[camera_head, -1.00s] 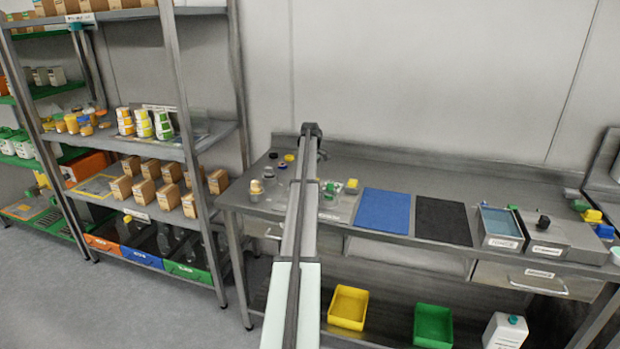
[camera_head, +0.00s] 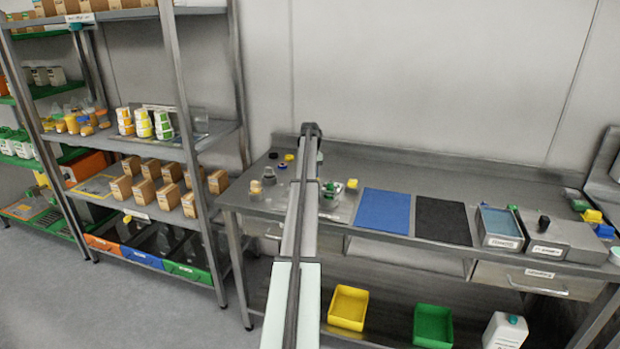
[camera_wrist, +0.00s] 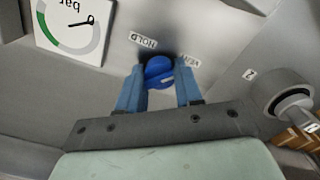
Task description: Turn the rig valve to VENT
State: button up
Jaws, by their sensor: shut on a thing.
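The valve's blue round knob (camera_wrist: 157,69) sits on a grey panel in the wrist view. A HOLD label (camera_wrist: 143,41) is at its upper left and a partly covered label, seemingly VENT (camera_wrist: 188,62), at its upper right. My gripper (camera_wrist: 158,84) is shut on the knob, with one blue finger on each side. A pale mark shows on the knob, but I cannot tell which label it points to. In the head view my own arm hides the gripper and the knob.
A bar gauge (camera_wrist: 73,27) is at the upper left of the wrist view. A grey round fitting (camera_wrist: 282,92) by a label "2" is close on the right. In the head view a blue mat (camera_head: 383,211) and black mat (camera_head: 443,220) lie right of the arm.

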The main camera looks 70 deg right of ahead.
jog(key=shift+m, duration=0.6)
jog(key=o, duration=1)
jog(key=shift+o, duration=0.2)
jog(key=shift+r, duration=0.1)
notch_tip(320, 180, up, 14)
jog(key=shift+f, duration=0.2)
